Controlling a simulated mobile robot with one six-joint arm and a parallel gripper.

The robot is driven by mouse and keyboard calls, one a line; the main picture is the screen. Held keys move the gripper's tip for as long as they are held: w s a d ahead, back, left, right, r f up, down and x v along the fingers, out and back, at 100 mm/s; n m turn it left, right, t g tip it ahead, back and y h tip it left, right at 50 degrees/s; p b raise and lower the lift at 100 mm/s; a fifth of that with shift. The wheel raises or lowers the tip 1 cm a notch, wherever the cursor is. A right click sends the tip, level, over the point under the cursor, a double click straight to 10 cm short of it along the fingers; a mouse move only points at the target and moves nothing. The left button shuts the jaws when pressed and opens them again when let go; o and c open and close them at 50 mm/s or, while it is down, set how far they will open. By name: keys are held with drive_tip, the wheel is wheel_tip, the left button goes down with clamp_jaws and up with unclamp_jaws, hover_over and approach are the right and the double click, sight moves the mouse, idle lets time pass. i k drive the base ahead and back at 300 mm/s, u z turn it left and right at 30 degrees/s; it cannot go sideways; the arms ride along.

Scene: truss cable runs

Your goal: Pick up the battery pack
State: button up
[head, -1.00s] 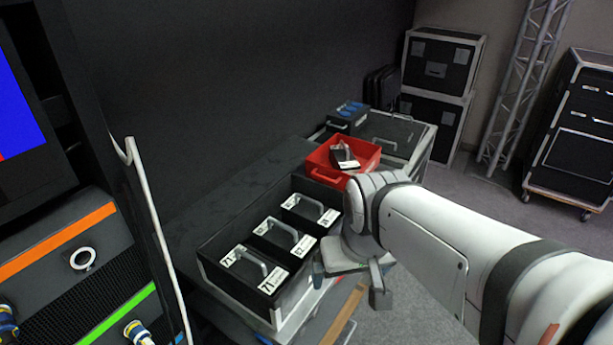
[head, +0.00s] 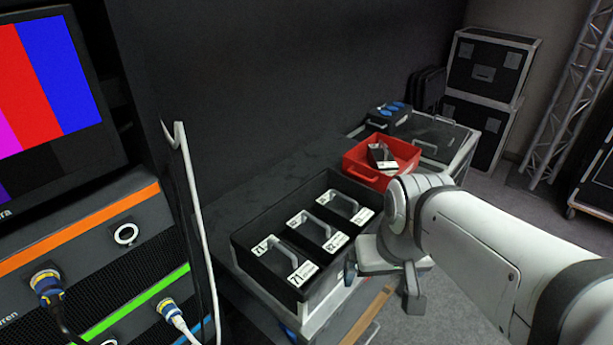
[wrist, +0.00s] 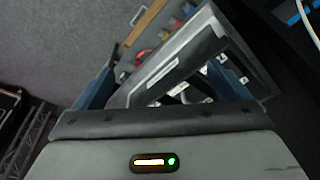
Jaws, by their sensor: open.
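Three black battery packs with grey handles and white number labels sit side by side in a dark open tray (head: 247,243). They are a near pack (head: 281,262), a middle pack (head: 317,232) and a far pack (head: 350,205). Another dark pack-like item with a pale label (head: 381,156) leans in a red bin (head: 362,172) behind the tray. My gripper (head: 385,275) hangs just right of the tray, apart from the packs. In the wrist view its blue-grey fingers (wrist: 160,80) are spread, with the tray's edge and white labels beyond them. Nothing is held.
A dark box with blue tops (head: 389,113) stands behind the red bin. A rack with a colour-bar monitor (head: 50,90) and plugged cables fills the left, with a white cable hanging beside the tray. Flight cases (head: 487,75) and a truss stand at the back right.

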sight(344, 213)
drive_tip(key=u, duration=0.1)
drive_tip(key=k, duration=0.55)
drive_tip(key=u, duration=3.55)
drive_tip(key=k, duration=1.4)
drive_tip(key=u, duration=0.3)
drive_tip(key=i, duration=1)
drive_tip(key=u, duration=0.05)
